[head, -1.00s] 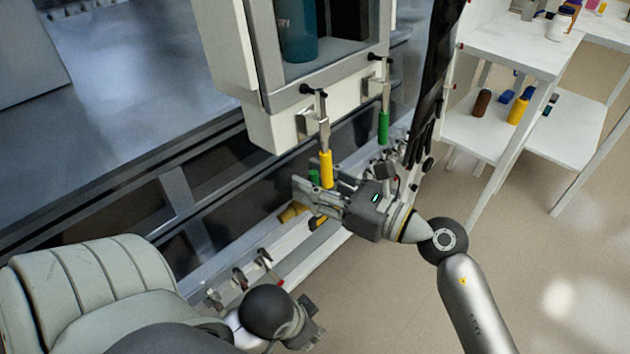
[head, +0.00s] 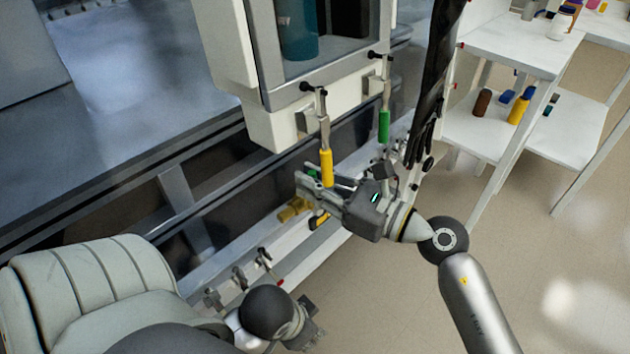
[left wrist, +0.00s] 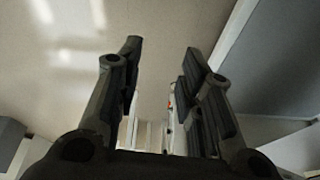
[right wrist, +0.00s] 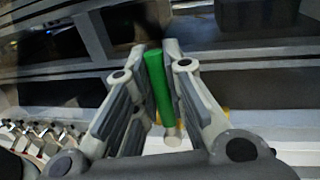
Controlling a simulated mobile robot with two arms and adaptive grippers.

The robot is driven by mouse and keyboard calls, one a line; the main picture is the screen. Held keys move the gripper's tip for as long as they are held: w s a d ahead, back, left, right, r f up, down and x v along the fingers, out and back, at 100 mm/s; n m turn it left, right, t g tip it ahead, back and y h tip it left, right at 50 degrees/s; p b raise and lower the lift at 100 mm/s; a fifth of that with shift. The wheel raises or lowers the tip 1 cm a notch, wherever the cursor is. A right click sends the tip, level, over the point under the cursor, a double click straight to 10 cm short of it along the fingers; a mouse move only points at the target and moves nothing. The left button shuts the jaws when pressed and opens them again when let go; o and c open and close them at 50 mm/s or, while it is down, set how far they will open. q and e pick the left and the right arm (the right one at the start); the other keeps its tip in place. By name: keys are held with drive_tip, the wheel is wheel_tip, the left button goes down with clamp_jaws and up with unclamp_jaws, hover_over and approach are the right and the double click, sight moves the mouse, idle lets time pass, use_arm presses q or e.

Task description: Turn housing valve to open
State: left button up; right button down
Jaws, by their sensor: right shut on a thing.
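My right gripper (head: 308,182) reaches in from the right below the housing. In the right wrist view it (right wrist: 160,60) is shut on a green handle (right wrist: 160,85), which stands nearly upright between the fingers. A small part of this green handle (head: 312,173) shows behind the gripper in the head view. Just above hang a yellow valve handle (head: 326,168) and another green valve handle (head: 384,126), both pointing down from the housing (head: 285,128). My left gripper (head: 308,335) is low at the bottom of the head view, touching nothing; its fingers (left wrist: 162,55) are apart and empty.
Several small valves (head: 240,276) line the pale rail at lower left. Yellow parts (head: 295,208) sit on the rail under my right gripper. Black hoses (head: 432,90) hang right of the housing. A white shelf (head: 510,45) with bottles stands at right. Floor (head: 560,250) is open there.

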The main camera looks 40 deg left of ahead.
drive_tip(key=shift+s+f+n+h+b, duration=0.3)
drive_tip(key=shift+s+n+b, duration=0.3)
drive_tip(key=shift+n, duration=0.4)
drive_tip(key=shift+s+n+b, duration=0.15)
drive_tip(key=shift+n+b, duration=0.15)
drive_tip(key=shift+n, duration=0.1)
drive_tip(key=s+n+b, duration=0.1)
drive_tip(key=n, duration=0.1)
drive_tip(key=s+n+h+b, duration=0.1)
drive_tip(key=shift+f+n, duration=0.4)
use_arm(q)
drive_tip(key=w+d+r+t+h, duration=0.1)
drive_tip(key=w+d+r+t, duration=0.1)
drive_tip(key=w+t, duration=0.2)
drive_tip(key=w+d+r+t+h, duration=0.1)
drive_tip(key=w+d+r+t, duration=0.1)
drive_tip(key=w, duration=0.7)
drive_tip(key=shift+d+r+t, duration=0.2)
drive_tip(key=shift+r+t, duration=0.4)
drive_tip(key=shift+t, duration=0.4)
use_arm(e)
drive_tip(key=c, duration=1.5)
unclamp_jaws()
drive_tip(key=shift+o, duration=0.2)
drive_tip(key=w+d+r, duration=0.1)
drive_tip(key=d, duration=1)
drive_tip(key=shift+w+d+r, duration=0.35)
drive_tip(key=shift+d, duration=0.05)
